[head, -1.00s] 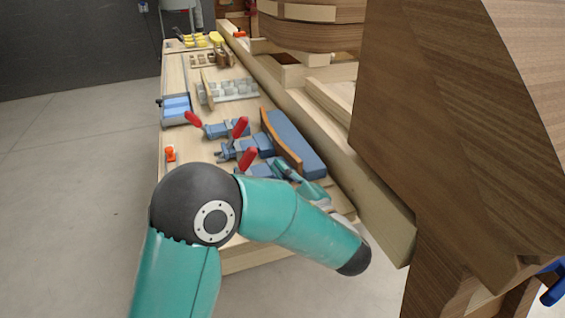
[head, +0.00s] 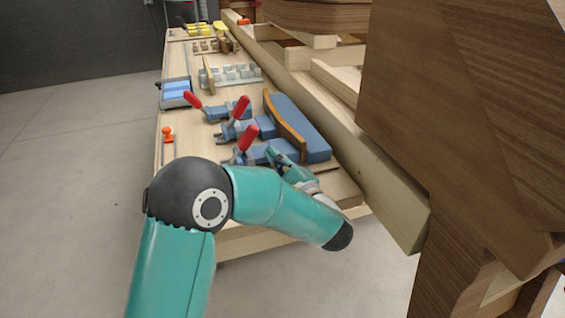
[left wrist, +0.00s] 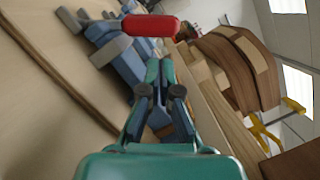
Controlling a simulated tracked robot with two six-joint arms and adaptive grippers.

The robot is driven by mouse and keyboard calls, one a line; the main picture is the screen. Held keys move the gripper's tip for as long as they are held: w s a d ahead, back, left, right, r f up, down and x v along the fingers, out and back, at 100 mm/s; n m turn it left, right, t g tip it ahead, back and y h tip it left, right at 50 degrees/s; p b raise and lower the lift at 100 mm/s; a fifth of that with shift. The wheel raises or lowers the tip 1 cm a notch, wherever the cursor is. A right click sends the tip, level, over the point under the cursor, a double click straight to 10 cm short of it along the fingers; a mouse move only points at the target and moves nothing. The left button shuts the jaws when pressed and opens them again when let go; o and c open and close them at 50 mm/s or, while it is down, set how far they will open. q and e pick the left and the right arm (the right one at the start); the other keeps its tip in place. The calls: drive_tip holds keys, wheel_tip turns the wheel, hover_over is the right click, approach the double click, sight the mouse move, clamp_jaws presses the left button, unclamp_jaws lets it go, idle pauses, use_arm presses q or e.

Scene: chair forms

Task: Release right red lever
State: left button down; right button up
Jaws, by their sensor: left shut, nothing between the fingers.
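Three red levers stand on blue clamps on the bench in the head view: a left one (head: 193,100), a middle one (head: 241,107) and the nearest, rightmost one (head: 247,138). All three are tilted. My left gripper (head: 273,152) is just right of the nearest lever, beside its blue clamp (head: 262,153). In the left wrist view my left gripper (left wrist: 158,68) is shut and empty. A red lever (left wrist: 150,26) lies across the view just beyond its tips, with a blue clamp (left wrist: 120,58) at its left. I cannot tell whether they touch. My right gripper is not in view.
A curved wood piece with a blue block (head: 300,128) lies right of the clamps. A long beam (head: 345,145) and large wooden panels (head: 465,120) close off the right. An orange-topped clamp (head: 167,133) stands at the bench's left edge. The floor at left is clear.

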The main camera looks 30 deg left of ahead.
sight(244, 143)
use_arm(q)
drive_tip(key=shift+p+x, duration=0.45)
drive_tip(key=shift+x, duration=1.85)
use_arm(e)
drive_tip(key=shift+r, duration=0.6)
use_arm(q)
drive_tip(key=shift+d, duration=0.1)
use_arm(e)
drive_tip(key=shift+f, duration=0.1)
